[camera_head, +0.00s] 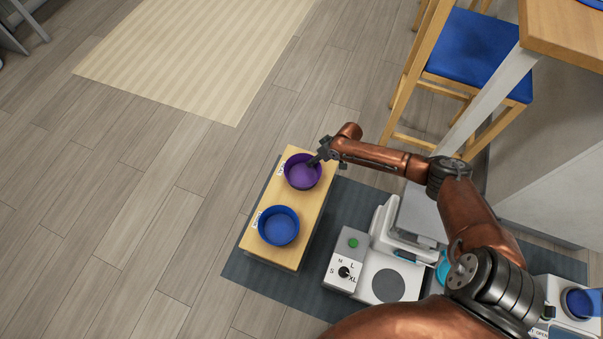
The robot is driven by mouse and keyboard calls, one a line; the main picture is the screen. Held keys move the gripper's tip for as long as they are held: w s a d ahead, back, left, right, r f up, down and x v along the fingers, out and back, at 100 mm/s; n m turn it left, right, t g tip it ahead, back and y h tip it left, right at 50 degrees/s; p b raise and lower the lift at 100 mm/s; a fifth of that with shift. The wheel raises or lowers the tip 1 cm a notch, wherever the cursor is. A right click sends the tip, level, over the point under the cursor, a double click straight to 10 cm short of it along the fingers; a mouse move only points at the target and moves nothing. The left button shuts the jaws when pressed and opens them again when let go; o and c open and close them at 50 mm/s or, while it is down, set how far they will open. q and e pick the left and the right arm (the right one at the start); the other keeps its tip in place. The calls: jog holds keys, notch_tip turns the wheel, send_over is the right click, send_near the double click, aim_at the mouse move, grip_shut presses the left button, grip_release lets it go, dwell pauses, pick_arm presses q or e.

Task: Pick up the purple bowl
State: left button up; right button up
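The purple bowl (301,173) stands upright on the far end of a wooden stand (290,208). My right gripper (315,160) is at the bowl's right rim, its fingers angled down to the left over the edge. The fingers are small and dark here, and I cannot tell whether they are closed on the rim or only beside it. My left gripper is not in view.
A blue bowl (278,226) stands on the near end of the same stand. A grey mat (262,272) lies beneath. A white device with a dial (345,262) is to the right. A chair with a blue seat (475,50) stands at upper right. Floor to the left is clear.

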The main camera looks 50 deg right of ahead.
grip_shut()
dwell(0.3)
jog(key=shift+r, duration=0.15)
dwell(0.3)
